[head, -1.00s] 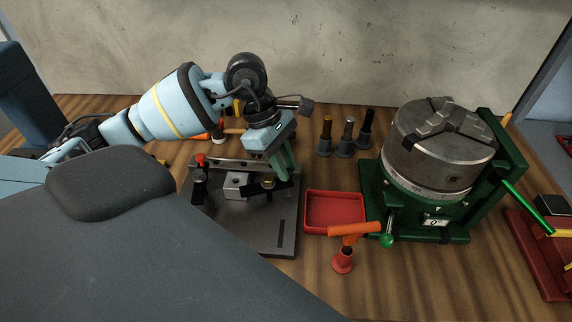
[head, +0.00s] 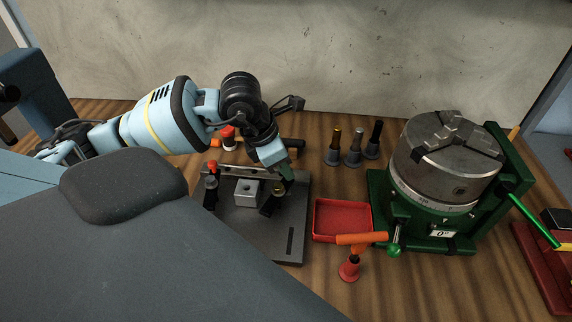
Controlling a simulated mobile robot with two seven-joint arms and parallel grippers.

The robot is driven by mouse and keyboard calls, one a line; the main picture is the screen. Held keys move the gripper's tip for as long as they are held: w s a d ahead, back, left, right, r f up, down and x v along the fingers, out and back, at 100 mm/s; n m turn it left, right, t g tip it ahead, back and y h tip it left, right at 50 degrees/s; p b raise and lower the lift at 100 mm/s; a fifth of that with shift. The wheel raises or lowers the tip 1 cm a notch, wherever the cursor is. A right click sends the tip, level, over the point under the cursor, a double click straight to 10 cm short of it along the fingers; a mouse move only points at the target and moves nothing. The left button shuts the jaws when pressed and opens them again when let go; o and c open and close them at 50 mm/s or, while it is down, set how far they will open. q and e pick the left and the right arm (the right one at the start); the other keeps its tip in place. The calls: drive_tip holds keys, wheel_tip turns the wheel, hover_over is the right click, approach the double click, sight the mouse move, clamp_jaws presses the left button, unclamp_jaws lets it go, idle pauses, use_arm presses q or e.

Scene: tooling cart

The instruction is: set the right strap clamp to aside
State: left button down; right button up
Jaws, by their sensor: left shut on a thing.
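My left gripper (head: 284,180) points down over the right side of the dark fixture plate (head: 262,238). It is shut on the right strap clamp (head: 269,207), a black bar beside a brass-coloured nut (head: 279,189). The fingertips are partly hidden. The bar lies slanted, its near end pointing toward the front, apart from the grey block (head: 246,192) with a hole. The left strap clamp (head: 210,192), black with a red top, stands at the plate's left side. My right gripper is not in view.
A red tray (head: 342,220) sits right of the plate, with an orange-handled red tool (head: 350,262) in front. Several dark holders with pins (head: 354,150) stand behind. A large chuck (head: 447,165) on a green base is at right. Bare bench shows at front right.

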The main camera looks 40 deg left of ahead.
use_arm(q)
drive_tip(key=shift+s+a+n, duration=0.1)
drive_tip(key=shift+a+n, duration=0.1)
drive_tip(key=shift+n, duration=0.4)
drive_tip(key=c, duration=1.3)
unclamp_jaws()
drive_tip(key=v, duration=0.8)
drive_tip(key=shift+d, duration=0.2)
drive_tip(key=shift+s+f+y, duration=0.1)
drive_tip(key=shift+y, duration=0.2)
